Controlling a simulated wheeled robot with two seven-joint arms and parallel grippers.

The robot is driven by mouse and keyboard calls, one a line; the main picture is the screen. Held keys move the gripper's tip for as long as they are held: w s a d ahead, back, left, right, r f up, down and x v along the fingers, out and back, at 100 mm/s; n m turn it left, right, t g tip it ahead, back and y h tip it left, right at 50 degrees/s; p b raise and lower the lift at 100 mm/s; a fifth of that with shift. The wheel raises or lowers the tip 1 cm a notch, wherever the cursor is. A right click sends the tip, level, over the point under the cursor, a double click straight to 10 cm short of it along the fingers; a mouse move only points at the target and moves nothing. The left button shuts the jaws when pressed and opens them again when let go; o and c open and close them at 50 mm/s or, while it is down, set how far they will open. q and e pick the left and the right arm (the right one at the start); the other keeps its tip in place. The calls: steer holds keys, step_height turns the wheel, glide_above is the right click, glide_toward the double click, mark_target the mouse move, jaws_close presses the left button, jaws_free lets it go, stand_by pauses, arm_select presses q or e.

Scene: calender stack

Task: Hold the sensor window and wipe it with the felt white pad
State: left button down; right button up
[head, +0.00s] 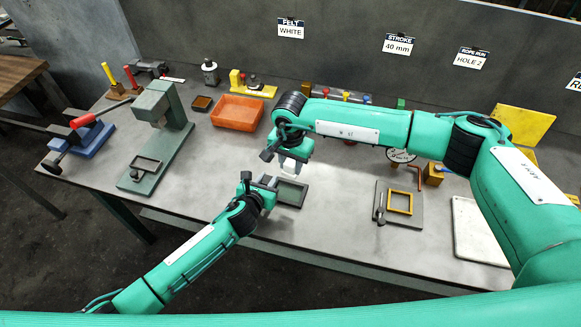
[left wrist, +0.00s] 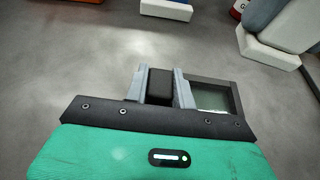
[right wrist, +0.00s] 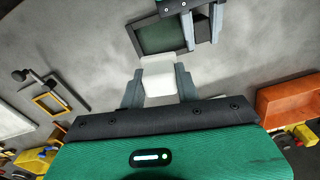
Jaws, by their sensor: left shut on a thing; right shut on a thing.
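The sensor window (head: 291,193) is a dark-framed greenish pane with a black grip block at one side. My left gripper (head: 268,184) is shut on that block (left wrist: 160,86), and the pane (left wrist: 212,97) sticks out to the right of the fingers. My right gripper (head: 290,158) is shut on the white felt pad (head: 289,169). In the right wrist view the pad (right wrist: 158,80) sits between the fingers, close to the window frame (right wrist: 160,36). I cannot tell whether they touch. A white block at the right gripper (left wrist: 268,50) shows in the left wrist view.
An orange tray (head: 237,112) and a green press (head: 160,130) stand to the left. A grey plate with a yellow frame (head: 400,203) and a white board (head: 478,235) lie to the right. Wall cards include FELT WHITE (head: 290,28). The table front is mostly clear.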

steer(key=shift+r, duration=0.25)
arm_select(q)
steer(key=c, duration=1.1)
jaws_free()
steer(key=v, duration=1.2)
steer(key=shift+a, duration=0.1)
